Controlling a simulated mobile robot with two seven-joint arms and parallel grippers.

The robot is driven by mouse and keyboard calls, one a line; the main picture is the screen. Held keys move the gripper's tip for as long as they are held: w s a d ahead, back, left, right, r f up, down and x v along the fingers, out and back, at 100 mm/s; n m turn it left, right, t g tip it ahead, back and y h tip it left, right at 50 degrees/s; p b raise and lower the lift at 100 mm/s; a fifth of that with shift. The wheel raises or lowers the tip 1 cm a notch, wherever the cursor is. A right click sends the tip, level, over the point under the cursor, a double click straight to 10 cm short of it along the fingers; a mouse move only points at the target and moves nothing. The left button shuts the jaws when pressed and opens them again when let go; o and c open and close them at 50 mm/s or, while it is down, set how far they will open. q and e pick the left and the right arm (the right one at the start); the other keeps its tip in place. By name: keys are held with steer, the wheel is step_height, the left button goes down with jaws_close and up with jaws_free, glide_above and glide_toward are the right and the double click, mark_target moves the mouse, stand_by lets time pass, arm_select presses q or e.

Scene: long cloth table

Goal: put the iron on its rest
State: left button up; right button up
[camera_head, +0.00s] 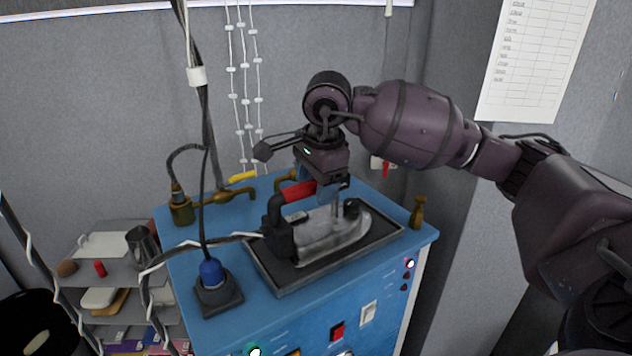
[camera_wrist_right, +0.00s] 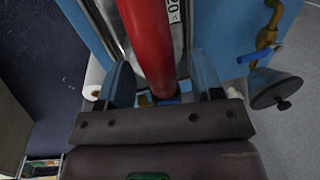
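The iron (camera_head: 322,236) has a grey metal body, a red handle (camera_head: 299,191) and a black rear end with a cable. It lies flat, sole down, on a dark rectangular rest plate (camera_head: 284,284) with a rim, on top of a blue cabinet. My right gripper (camera_head: 336,194) is lowered over the iron at the handle. In the right wrist view the red handle (camera_wrist_right: 150,45) runs between the two fingers, with a visible gap on at least the right side, so the gripper looks open around it. Contact with the handle cannot be made out. My left gripper is not in view.
The blue cabinet top (camera_head: 185,262) also carries a black socket with a blue plug (camera_head: 213,275), brass taps (camera_head: 230,197) and a small brass fitting (camera_head: 417,212). The iron's cable crosses the left side. A cluttered shelf (camera_head: 110,265) stands left; grey walls are behind.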

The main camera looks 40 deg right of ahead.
steer(key=shift+f, duration=0.15)
step_height(320, 180, up, 11)
steer(key=s, duration=0.2)
stand_by(0.3)
steer(key=shift+s+f, duration=0.1)
